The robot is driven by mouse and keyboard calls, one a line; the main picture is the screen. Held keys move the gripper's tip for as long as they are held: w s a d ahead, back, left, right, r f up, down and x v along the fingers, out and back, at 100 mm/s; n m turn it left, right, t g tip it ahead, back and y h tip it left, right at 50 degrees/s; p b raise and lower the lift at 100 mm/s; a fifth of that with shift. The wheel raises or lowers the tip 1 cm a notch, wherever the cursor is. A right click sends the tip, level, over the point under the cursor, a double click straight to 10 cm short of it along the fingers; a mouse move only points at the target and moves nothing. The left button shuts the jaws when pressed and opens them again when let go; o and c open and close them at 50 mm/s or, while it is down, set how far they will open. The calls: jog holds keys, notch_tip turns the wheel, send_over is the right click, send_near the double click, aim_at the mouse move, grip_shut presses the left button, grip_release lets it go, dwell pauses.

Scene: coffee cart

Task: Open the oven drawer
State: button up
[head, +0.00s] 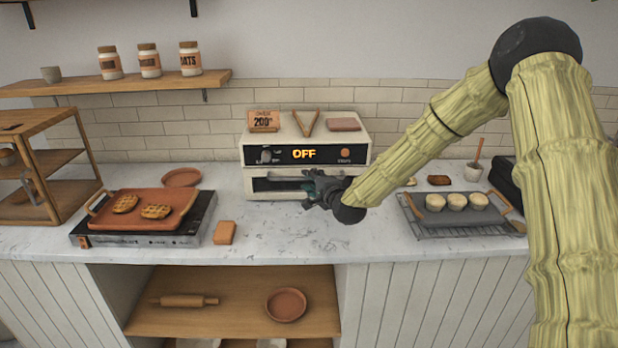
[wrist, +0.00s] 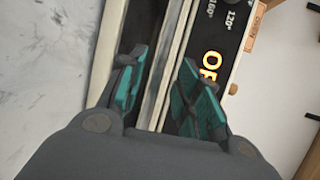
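The oven (head: 355,152) is a cream box on the counter, its dark panel reading OFF. Its drawer (head: 262,196), low on the front, has a cream face and a dark strip. I cannot tell whether it is fully shut. My gripper (head: 312,190) is at the right part of the drawer front and hides some of it. In the wrist view my gripper (wrist: 163,88) is open, its teal fingers apart. A pale edge of the oven front runs between them. Contact with it is not clear. The lit panel (wrist: 211,65) shows beyond the right finger.
A hob with a terracotta tray (head: 155,222) stands to the left, with a small terracotta block (head: 225,233) beside it. A wire rack (head: 470,235) with a tray of cups is to the right. The counter (head: 290,235) in front of the oven is clear.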

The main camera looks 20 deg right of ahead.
jog(key=shift+x, duration=1.1)
jog(key=shift+c, duration=0.4)
grip_shut()
